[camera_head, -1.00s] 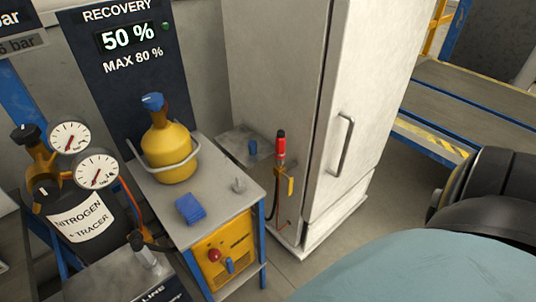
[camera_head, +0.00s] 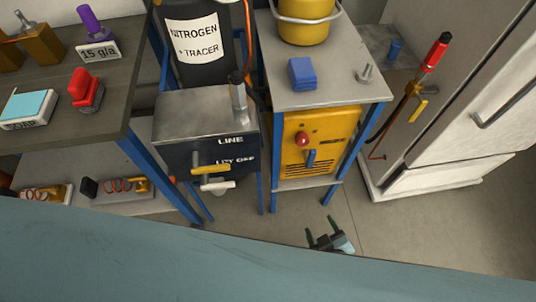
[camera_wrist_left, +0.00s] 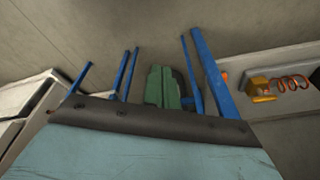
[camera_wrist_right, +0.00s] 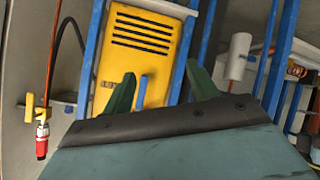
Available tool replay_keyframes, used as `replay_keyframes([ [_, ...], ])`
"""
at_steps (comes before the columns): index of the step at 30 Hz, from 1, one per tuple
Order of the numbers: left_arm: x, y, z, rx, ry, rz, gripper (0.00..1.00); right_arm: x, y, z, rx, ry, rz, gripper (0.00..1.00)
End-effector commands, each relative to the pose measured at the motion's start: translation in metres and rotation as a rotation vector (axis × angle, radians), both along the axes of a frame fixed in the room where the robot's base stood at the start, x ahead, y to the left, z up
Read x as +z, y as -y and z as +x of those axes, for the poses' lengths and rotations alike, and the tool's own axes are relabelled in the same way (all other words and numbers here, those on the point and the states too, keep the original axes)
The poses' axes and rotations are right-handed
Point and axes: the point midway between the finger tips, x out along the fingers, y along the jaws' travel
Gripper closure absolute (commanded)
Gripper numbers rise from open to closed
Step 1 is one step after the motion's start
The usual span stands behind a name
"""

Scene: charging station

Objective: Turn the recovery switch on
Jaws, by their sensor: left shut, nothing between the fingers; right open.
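The yellow recovery machine (camera_head: 322,140) stands under a grey-topped stand in the head view. Its front has a red knob (camera_head: 302,138) and a blue switch lever (camera_head: 310,158) that looks about upright. My right gripper (camera_head: 321,228) is open and empty, below and in front of the machine. In the right wrist view the yellow machine (camera_wrist_right: 140,45) lies ahead, and the blue lever (camera_wrist_right: 142,90) appears between the spread green fingers (camera_wrist_right: 160,82). Contact cannot be told. My left gripper (camera_wrist_left: 165,70) is shut and empty in the left wrist view; the head view does not show it.
Blue stand legs (camera_head: 360,140) flank the machine. A box with yellow and white valve handles (camera_head: 210,170) stands to its left. A white cabinet (camera_head: 440,178) and a red-handled hose (camera_head: 437,50) are at right.

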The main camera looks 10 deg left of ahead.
Motion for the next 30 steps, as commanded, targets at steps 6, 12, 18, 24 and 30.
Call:
replay_keyframes([
  [6, 0.034, 0.000, 0.026, 0.006, 0.051, 0.003, 1.00, 0.056, -0.035, 0.053, 0.066, 0.384, -0.048, 0.41],
  [12, 0.065, 0.000, 0.027, 0.008, 0.071, 0.006, 1.00, 0.101, -0.045, 0.069, 0.069, 0.585, -0.091, 0.41],
  [18, 0.081, 0.001, 0.026, 0.010, 0.079, 0.003, 1.00, 0.116, -0.048, 0.078, 0.064, 0.639, -0.103, 0.41],
  [24, 0.103, 0.007, 0.022, 0.011, 0.095, -0.011, 1.00, 0.115, -0.057, 0.107, 0.063, 0.639, -0.104, 0.41],
  [30, 0.127, 0.018, 0.034, 0.003, 0.207, -0.048, 1.00, 0.114, -0.069, 0.144, 0.062, 0.638, -0.103, 0.41],
])
